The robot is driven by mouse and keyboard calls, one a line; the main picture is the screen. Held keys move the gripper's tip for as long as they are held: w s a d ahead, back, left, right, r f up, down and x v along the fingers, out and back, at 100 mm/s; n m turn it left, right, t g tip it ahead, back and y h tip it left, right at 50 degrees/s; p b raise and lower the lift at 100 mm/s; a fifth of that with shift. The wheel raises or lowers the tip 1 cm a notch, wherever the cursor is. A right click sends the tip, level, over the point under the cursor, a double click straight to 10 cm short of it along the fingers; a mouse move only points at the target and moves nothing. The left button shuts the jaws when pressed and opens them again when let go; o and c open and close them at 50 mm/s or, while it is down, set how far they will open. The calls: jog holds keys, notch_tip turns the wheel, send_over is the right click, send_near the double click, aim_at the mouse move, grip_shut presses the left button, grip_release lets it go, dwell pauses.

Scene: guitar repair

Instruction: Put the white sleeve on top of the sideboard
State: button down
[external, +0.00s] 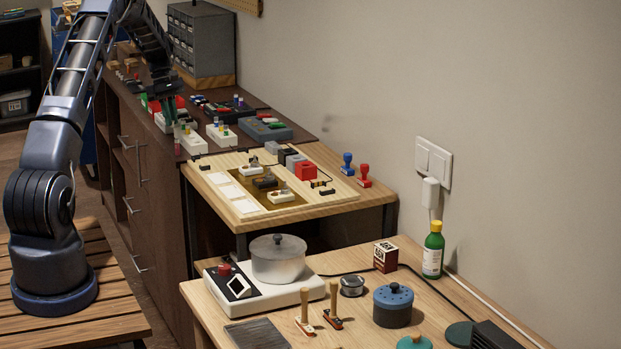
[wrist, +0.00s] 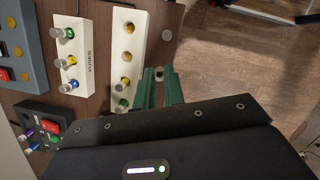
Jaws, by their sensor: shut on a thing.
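My gripper (external: 169,115) is over the near edge of the dark brown sideboard (external: 261,119), by a white fuse block. In the wrist view its green fingers (wrist: 159,78) are closed on a small pale ring-like end, which I take to be the white sleeve (wrist: 159,73). Most of the sleeve is hidden between the fingers. I cannot make it out in the external view. In the wrist view, the sideboard top (wrist: 104,93) lies under and left of the fingers. I cannot tell whether the sleeve touches it.
A white fuse block (wrist: 128,45) stands close left of the fingers. Another white block marked FUSES (wrist: 78,50) is beside it. The wooden floor (wrist: 230,55) lies beyond. A grey drawer cabinet (external: 202,40) stands at the back.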

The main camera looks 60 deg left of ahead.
aim_at(174, 151)
jog(key=shift+f, duration=3.5)
jog(key=shift+f, duration=0.1)
jog(key=c, duration=1.5)
grip_release()
jog(key=v, duration=1.2)
jog(key=shift+d, duration=0.1)
